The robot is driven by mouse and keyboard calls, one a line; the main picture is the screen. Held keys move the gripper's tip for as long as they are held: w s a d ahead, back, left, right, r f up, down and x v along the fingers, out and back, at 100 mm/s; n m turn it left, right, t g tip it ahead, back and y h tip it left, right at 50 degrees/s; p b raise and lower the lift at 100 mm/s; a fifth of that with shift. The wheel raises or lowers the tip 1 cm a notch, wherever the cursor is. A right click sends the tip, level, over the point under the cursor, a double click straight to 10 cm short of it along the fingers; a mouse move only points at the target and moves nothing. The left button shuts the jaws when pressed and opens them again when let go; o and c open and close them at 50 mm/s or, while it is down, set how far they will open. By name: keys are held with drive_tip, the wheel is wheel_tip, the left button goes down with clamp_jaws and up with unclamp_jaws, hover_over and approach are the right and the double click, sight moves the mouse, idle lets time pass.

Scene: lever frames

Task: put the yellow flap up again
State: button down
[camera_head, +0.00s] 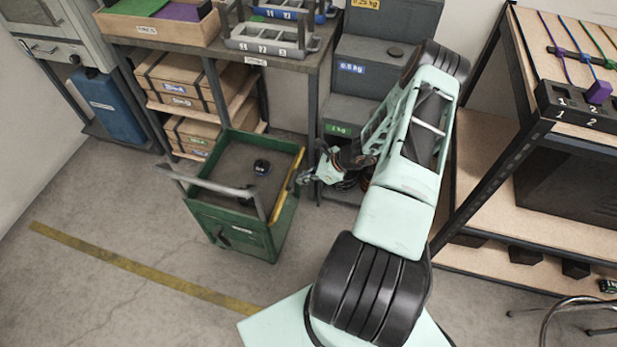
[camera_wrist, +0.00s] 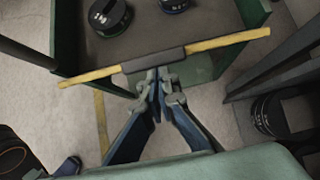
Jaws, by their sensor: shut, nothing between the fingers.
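The yellow flap shows as a long yellow bar (camera_head: 288,180) along the right side of the green cart (camera_head: 228,232), about level with its rim. In the wrist view the yellow bar (camera_wrist: 225,41) runs slightly tilted across the cart's near edge, with a dark block at its middle and a green panel below. My gripper (camera_head: 303,179) is beside the bar on its outer side. In the wrist view my gripper (camera_wrist: 161,76) is shut and empty, its fingertips at the dark block; I cannot tell whether they touch it.
A black round weight (camera_head: 261,167) sits in the cart; a second shows in the wrist view (camera_wrist: 175,4). Grey step-like weight bins (camera_head: 357,68) and a shelf with cardboard boxes (camera_head: 180,92) stand behind. A shelving post (camera_head: 487,172) is at right. Floor left and front of the cart is clear.

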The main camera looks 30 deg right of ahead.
drive_tip(key=shift+w+a+r+g+h+p, duration=0.45)
drive_tip(key=shift+w+a+r+g+h, duration=0.25)
drive_tip(key=shift+w+a+g+h, duration=0.2)
drive_tip(key=shift+w+a+r, duration=0.2)
drive_tip(key=shift+w+a, duration=0.25)
drive_tip(key=shift+w+a+r, duration=0.15)
drive_tip(key=shift+w+a, duration=0.25)
drive_tip(key=shift+w, duration=0.05)
